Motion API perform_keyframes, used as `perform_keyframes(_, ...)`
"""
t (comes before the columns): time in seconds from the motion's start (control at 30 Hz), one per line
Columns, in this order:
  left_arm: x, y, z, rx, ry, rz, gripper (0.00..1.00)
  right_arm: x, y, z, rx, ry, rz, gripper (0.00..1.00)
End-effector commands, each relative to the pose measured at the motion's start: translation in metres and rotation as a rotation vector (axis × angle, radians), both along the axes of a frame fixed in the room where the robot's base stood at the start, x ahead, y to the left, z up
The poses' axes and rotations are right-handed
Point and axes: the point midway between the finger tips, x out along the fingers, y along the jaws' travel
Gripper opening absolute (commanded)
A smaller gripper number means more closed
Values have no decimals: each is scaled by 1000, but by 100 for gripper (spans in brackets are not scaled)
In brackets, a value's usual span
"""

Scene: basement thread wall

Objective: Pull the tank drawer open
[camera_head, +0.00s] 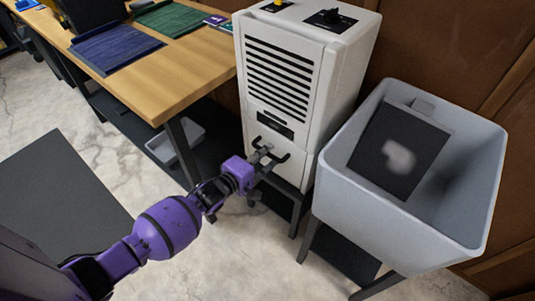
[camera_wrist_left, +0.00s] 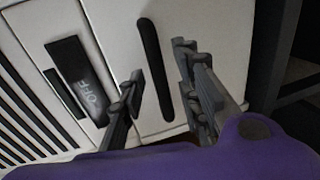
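The tank drawer (camera_head: 285,143) is the lower front of a white appliance (camera_head: 290,90). Its front looks flush with the body. A black bar handle (camera_head: 272,150) crosses the drawer front; in the left wrist view the handle (camera_wrist_left: 154,65) runs upright. My left gripper (camera_head: 262,156) is right at the handle and partly covers it. In the left wrist view its two fingers (camera_wrist_left: 160,82) stand apart, one on each side of the handle, with gaps visible between fingers and bar. Whether the fingertips reach past the bar is hard to tell. My right gripper is not in view.
A grey sink basin (camera_head: 335,185) with a dark panel (camera_head: 400,150) inside stands close on the right. A wooden table (camera_head: 200,65) with colored mats is at the left. A grey bin (camera_head: 175,142) sits under it. Open floor lies in front.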

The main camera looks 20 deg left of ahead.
Motion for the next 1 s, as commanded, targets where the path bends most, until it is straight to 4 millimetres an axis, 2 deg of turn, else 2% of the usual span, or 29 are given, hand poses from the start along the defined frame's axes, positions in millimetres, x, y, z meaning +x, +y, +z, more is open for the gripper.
perform_keyframes(0.13, 10, -3, -3, 0, 1, 0, 31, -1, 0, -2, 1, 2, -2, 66)
perform_keyframes(0.4, 11, -4, -2, 1, 0, 0, 31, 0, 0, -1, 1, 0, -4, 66)
perform_keyframes(0.63, 11, -4, -2, 1, 0, 0, 1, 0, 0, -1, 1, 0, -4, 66)
perform_keyframes(1.0, 10, -3, -2, 1, 0, 0, 0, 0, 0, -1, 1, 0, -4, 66)
